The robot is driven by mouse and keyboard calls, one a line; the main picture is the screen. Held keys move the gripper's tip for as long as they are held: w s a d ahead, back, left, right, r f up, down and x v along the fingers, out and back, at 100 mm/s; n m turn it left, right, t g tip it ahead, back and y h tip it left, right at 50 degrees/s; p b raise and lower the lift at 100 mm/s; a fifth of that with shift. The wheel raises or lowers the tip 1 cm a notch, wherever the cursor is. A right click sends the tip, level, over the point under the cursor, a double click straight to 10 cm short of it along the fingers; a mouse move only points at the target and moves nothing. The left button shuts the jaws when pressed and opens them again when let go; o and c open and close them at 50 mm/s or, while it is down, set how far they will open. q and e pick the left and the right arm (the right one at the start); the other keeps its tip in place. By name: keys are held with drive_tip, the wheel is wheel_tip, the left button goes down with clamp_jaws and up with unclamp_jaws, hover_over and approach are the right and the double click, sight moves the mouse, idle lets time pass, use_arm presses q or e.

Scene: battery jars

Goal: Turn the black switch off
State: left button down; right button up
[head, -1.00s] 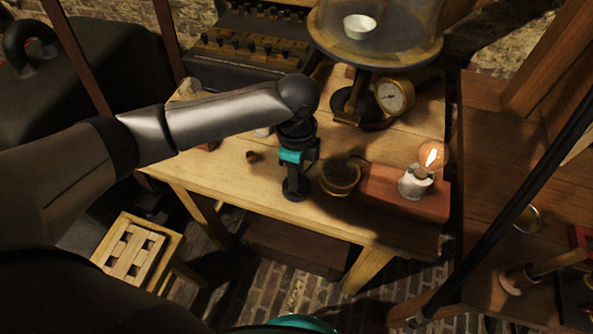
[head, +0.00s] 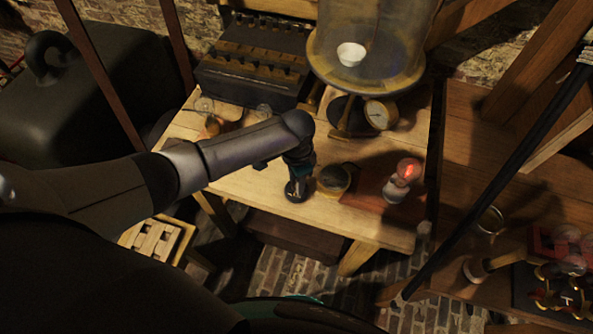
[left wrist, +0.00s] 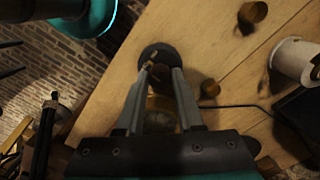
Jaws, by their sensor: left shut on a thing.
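The black switch has a round dark base (head: 296,192) near the front edge of the wooden table. The base also shows in the left wrist view (left wrist: 160,52). My left gripper (head: 298,180) comes down over it from above. In the left wrist view its fingers (left wrist: 160,72) converge over the base, shut on the small switch lever, which they mostly hide. A bulb (head: 408,170) in a white holder (head: 394,190) stands to the right, its filament glowing dull red. My right gripper is not in view.
A round brass-rimmed thing (head: 333,180) stands just right of the switch. A glass bell jar (head: 365,45) and a brass gauge (head: 380,115) stand behind. A dark box with knobs (head: 252,62) is at the back. Bare tabletop (head: 240,185) lies left of the switch.

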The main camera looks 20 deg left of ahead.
use_arm(q)
drive_tip(key=n+p, duration=0.3)
drive_tip(key=n, duration=0.1)
drive_tip(key=shift+d+r+n, duration=0.1)
drive_tip(key=shift+r+n, duration=0.05)
drive_tip(key=shift+n, duration=0.15)
drive_tip(key=shift+n+p, duration=1.4)
drive_tip(key=shift+n, duration=0.9)
drive_tip(key=c, duration=0.5)
unclamp_jaws()
drive_tip(key=shift+c, duration=0.2)
drive_tip(key=shift+r+p, duration=0.4)
drive_tip(key=shift+r, duration=0.1)
wheel_tip(320, 180, up, 14)
drive_tip(key=p, duration=0.4)
